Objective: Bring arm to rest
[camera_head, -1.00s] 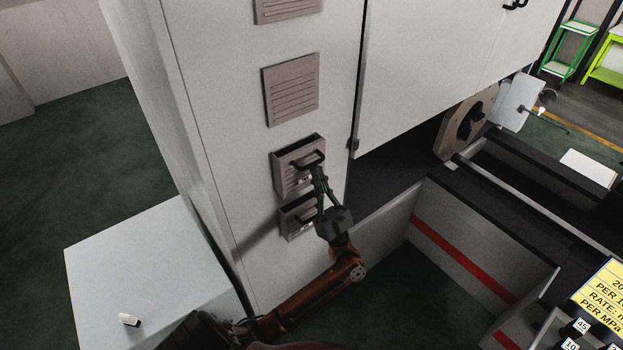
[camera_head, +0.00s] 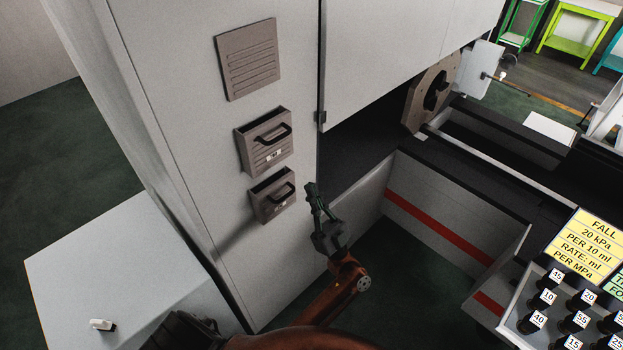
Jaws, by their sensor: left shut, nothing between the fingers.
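My left gripper (camera_head: 314,193) is shut and empty. It points up and away, in front of the right part of the white cabinet, to the right of two grey drawer-like boxes with dark handles. The upper box (camera_head: 263,142) carries a small label and the lower box (camera_head: 273,196) sits just below it. The gripper shows apart from both handles. My left arm (camera_head: 335,292) is orange-brown and comes in from the bottom edge. My right gripper is not in view.
A white block (camera_head: 110,270) with a small white object (camera_head: 102,325) on it stands at the lower left. A machine with a red-striped panel (camera_head: 440,227) is on the right. A rack of labelled dark bottles (camera_head: 545,298) and a yellow sign (camera_head: 585,243) are at the lower right.

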